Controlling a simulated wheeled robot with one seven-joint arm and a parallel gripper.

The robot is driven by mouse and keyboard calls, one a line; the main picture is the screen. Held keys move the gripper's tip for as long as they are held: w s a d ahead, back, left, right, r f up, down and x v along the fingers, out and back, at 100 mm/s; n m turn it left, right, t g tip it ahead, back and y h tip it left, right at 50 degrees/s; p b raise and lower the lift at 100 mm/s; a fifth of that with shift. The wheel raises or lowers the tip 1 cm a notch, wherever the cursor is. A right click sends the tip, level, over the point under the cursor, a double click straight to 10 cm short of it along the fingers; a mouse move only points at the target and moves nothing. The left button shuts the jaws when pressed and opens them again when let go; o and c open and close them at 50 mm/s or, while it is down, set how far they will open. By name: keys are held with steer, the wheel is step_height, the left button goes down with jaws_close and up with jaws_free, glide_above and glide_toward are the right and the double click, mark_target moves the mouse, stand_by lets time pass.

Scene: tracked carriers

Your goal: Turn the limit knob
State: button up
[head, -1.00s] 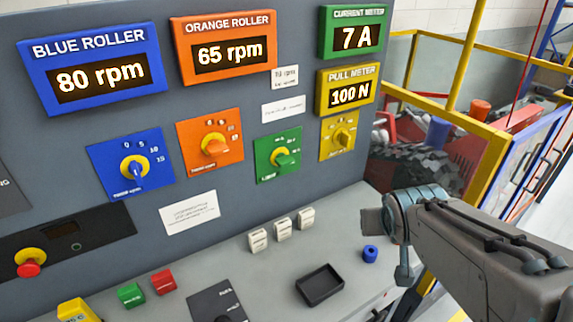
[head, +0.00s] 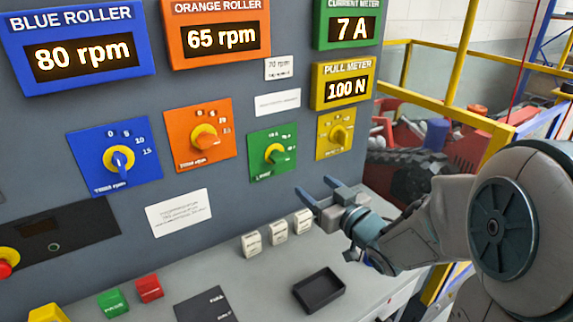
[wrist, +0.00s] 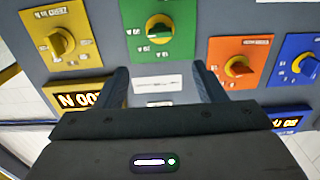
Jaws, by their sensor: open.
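The green plate (head: 272,152) carries a green knob with a yellow base (head: 277,154); its small label looks like the limit one but is blurred. It sits on the upright panel between the orange and yellow knob plates. In the wrist view, which is upside down, the green knob (wrist: 159,29) appears at top centre, beyond the fingertips. My gripper (head: 318,189) is open and empty, below and right of the green knob, apart from the panel. In the wrist view my gripper (wrist: 160,70) shows its two fingers spread with nothing between them.
Other knobs are blue (head: 119,160), orange (head: 206,138) and yellow (head: 340,134). White switches (head: 278,232), a black tray (head: 319,291) and green and red buttons (head: 150,289) stand on the desk below. The space before the green knob is clear.

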mark_target(283, 160)
steer(key=p+x, duration=0.2)
steer(key=x, duration=1.1)
steer(key=shift+w+a, duration=0.2)
steer(key=c, duration=1)
